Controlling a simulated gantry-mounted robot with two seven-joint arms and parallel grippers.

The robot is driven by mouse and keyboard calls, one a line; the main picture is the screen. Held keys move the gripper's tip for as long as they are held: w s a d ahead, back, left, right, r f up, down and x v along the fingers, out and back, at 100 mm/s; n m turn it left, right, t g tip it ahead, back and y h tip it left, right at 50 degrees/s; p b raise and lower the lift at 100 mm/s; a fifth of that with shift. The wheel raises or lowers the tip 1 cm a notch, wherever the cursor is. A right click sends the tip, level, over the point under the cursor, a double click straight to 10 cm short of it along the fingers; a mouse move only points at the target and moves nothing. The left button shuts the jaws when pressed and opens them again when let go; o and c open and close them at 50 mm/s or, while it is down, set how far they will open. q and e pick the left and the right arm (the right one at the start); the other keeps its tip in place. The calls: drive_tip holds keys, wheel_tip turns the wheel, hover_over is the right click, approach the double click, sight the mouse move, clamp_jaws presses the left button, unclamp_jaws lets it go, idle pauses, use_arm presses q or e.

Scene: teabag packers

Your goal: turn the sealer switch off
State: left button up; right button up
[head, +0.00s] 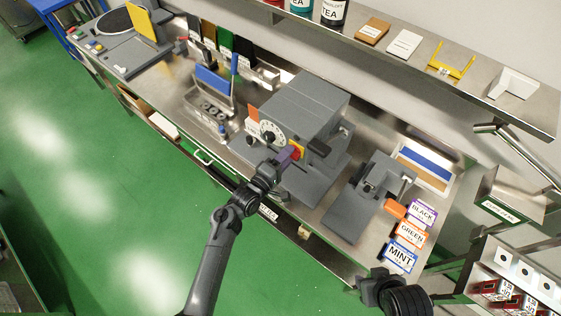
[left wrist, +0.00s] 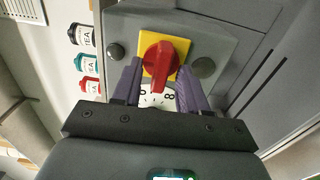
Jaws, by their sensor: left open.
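The sealer (head: 305,100) is a grey boxy machine in the middle of the bench, with a white dial on its front. Its switch is a red knob (left wrist: 158,66) on a yellow plate (left wrist: 182,48), roughly upright in the left wrist view. A white label with dark marks lies below the knob there. My left gripper (head: 291,154) is at the switch. In the left wrist view its purple fingers are open, one on each side of the knob's lower part. I cannot tell whether they touch it. My right arm (head: 404,301) is at the lower right; its fingers do not show.
Two dark round buttons flank the yellow plate. A shelf (head: 480,85) runs above the bench's back. The green floor in front is clear.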

use_arm(q)
drive_tip(key=v, duration=1)
drive_tip(key=shift+s+a+b, duration=0.2)
drive_tip(key=shift+s+b, duration=0.1)
drive_tip(key=shift+b, duration=0.15)
drive_tip(key=s+f+g+p, duration=0.1)
drive_tip(key=s+f+p, duration=0.2)
drive_tip(key=s, duration=0.3)
drive_tip(key=s+a+r+m+g+y+p, duration=0.2)
drive_tip(key=s+a+r+m+g+y, duration=0.2)
drive_tip(key=s, duration=0.6)
drive_tip(key=s+a+r+m+g+y+p, duration=0.1)
drive_tip(key=s+a+r+m+g+y, duration=0.3)
drive_tip(key=s+a+m+g+y, duration=0.2)
drive_tip(key=shift+s+a+r+m+p, duration=0.4)
drive_tip(key=shift+s+a+m, duration=1)
drive_tip(key=shift+s+a, duration=0.75)
